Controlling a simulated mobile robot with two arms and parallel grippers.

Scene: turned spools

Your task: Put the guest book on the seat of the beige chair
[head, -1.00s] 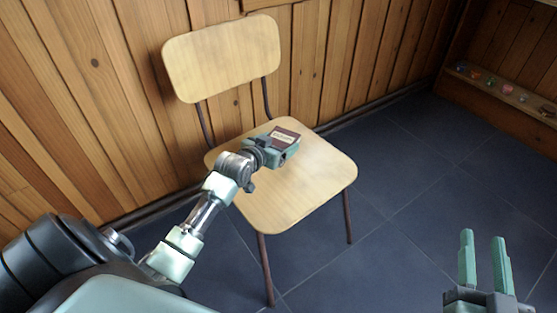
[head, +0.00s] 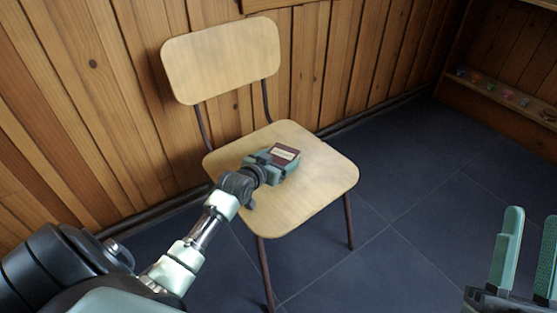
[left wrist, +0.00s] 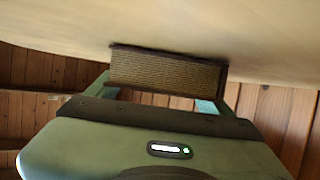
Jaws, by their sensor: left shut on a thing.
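The guest book (head: 286,151) is small and dark red with a pale label. My left gripper (head: 272,159) is shut on it and holds it at the middle of the beige chair's seat (head: 315,180). In the left wrist view the book (left wrist: 165,72) shows its page edge between the fingers, close against the pale seat (left wrist: 260,35). I cannot tell whether it touches the seat. The chair has a pale wooden backrest (head: 222,60) and dark legs. My right gripper (head: 534,215) is open and empty at the lower right, away from the chair.
A wood-panelled wall (head: 110,100) stands close behind the chair. A low wooden shelf (head: 500,97) with several small coloured things is at the upper right. The dark tiled floor (head: 420,190) right of the chair is clear.

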